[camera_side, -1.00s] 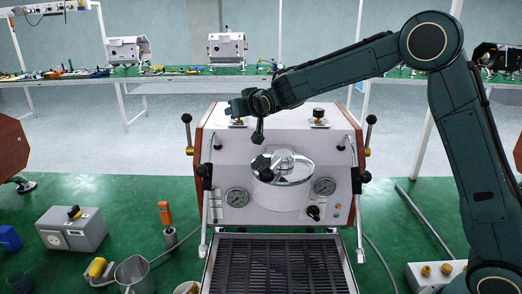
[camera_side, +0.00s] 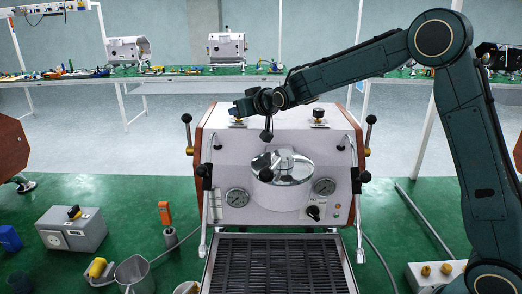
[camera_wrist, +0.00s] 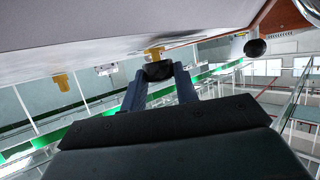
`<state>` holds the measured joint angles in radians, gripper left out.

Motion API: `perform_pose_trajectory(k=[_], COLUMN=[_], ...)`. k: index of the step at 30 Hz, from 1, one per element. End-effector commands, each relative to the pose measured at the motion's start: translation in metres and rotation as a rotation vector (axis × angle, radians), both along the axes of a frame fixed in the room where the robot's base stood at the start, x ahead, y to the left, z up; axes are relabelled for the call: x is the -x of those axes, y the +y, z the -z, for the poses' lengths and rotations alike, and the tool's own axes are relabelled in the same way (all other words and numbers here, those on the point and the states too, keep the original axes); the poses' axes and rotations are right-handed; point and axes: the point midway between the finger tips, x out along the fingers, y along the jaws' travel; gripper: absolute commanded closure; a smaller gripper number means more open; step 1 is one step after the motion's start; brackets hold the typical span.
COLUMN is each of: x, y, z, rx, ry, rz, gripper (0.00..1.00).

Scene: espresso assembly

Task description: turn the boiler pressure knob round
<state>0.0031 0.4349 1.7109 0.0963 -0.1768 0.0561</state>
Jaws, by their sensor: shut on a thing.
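The boiler pressure knob (camera_wrist: 158,70), a small black knob on a brass stem, sits between the two blue-grey fingers in the wrist view. My gripper (camera_side: 240,106) reaches from the right to the top left of the white espresso machine (camera_side: 225,150) in the side view. The jaws are shut on this knob, with the fingertips (camera_wrist: 160,74) on either side of it. In the side view the knob (camera_side: 237,122) shows only partly under the fingertips. Its turning angle cannot be read.
A second black knob (camera_side: 318,114) stands on the machine's top right. Gauges (camera_side: 237,197) are on the front.

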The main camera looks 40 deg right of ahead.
Motion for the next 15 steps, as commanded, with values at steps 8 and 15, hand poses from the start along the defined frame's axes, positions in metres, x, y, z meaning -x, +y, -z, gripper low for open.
perform_pose_trajectory(k=[8, 15], x=[0.0, 0.0001], y=[-0.0027, -0.0018], z=[0.0006, 0.0001], rx=[-0.001, 0.0], ry=[-0.001, -0.003], rz=[-0.091, -0.106], gripper=[0.93, 0.93])
